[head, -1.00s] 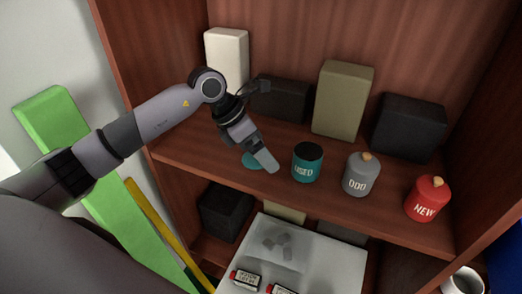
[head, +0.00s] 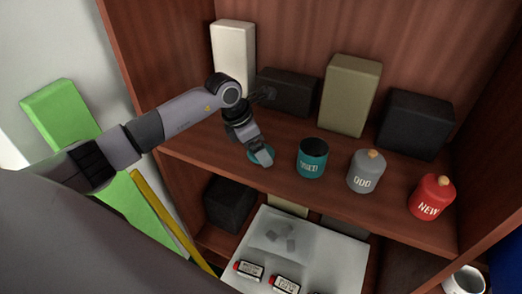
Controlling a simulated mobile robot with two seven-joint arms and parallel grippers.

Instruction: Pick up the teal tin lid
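The teal tin lid (head: 253,157) lies on the wooden shelf, to the left of the open teal tin (head: 312,158). My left gripper (head: 263,158) points down at the lid, and its fingers cover part of it. Whether the fingers touch the lid or stand just above it is unclear. The finger gap does not show, so open or shut cannot be told. The teal tin stands upright with its dark inside showing and white lettering on its front. My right gripper is out of view.
A grey tin (head: 366,171) and a red tin (head: 432,197) stand lidded to the right. Boxes stand behind, including a white box (head: 234,55) and an olive box (head: 349,95). Below is a pale tray (head: 330,262) with small bottles. The shelf front edge is clear.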

